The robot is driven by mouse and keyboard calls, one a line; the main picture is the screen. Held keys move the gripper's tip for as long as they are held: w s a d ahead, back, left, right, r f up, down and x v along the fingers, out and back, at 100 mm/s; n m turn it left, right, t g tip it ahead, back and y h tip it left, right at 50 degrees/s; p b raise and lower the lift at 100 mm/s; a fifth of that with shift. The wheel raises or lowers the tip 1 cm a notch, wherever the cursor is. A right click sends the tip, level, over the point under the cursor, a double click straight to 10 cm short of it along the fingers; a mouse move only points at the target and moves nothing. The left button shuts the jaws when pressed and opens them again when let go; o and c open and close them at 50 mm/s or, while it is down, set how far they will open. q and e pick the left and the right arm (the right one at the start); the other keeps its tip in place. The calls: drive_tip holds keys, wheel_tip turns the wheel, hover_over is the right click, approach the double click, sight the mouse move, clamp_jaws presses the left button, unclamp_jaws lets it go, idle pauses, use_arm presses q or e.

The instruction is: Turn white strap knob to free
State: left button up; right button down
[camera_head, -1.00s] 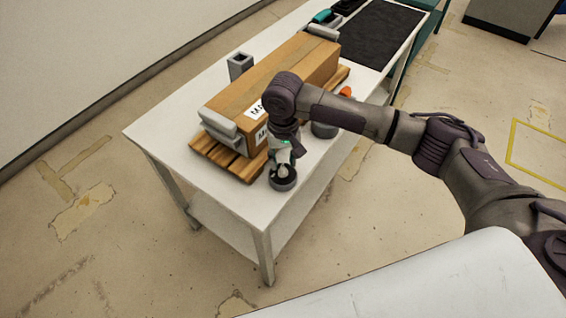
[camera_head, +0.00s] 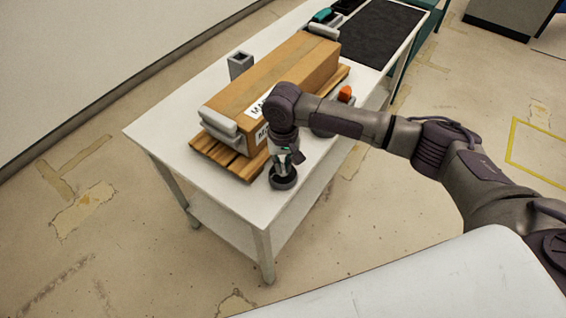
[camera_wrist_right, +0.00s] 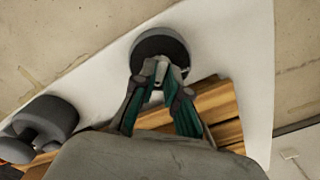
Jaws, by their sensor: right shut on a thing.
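The white strap knob (camera_wrist_right: 162,67) sits on a dark round base (camera_wrist_right: 150,43) in the right wrist view, with the fingertips on either side of it. In the head view the base (camera_head: 283,183) stands at the near corner of the white table, beside the wooden pallet. My right gripper (camera_head: 284,164) points down over it and hides most of the knob. It is shut on the knob, and its fingertips (camera_wrist_right: 161,72) show in the wrist view. My left gripper is not in view.
A cardboard box (camera_head: 285,75) lies on a wooden pallet (camera_head: 225,158) on the white table (camera_head: 165,122). An orange knob (camera_head: 345,93) is behind my right forearm. A grey square post (camera_head: 240,65) stands beyond the box. A dark mat (camera_head: 375,35) covers the far table end.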

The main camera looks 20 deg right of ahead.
drive_tip(key=shift+r+n+p, duration=0.25)
drive_tip(key=shift+n+p, duration=0.65)
drive_tip(key=shift+p, duration=0.3)
drive_tip(key=shift+n+p, duration=0.8)
drive_tip(key=shift+p, duration=0.1)
drive_tip(key=n+p, duration=0.3)
drive_tip(key=n, duration=0.1)
drive_tip(key=shift+n, duration=0.3)
drive_tip(key=n+p, duration=0.2)
drive_tip(key=n, duration=0.2)
drive_tip(key=shift+f, duration=0.1)
drive_tip(key=n+p, duration=0.1)
drive_tip(key=n, duration=0.4)
drive_tip(key=shift+w+n, duration=0.1)
drive_tip(key=shift+n, duration=0.3)
drive_tip(key=c, duration=1.2)
unclamp_jaws()
drive_tip(key=shift+f, duration=0.1)
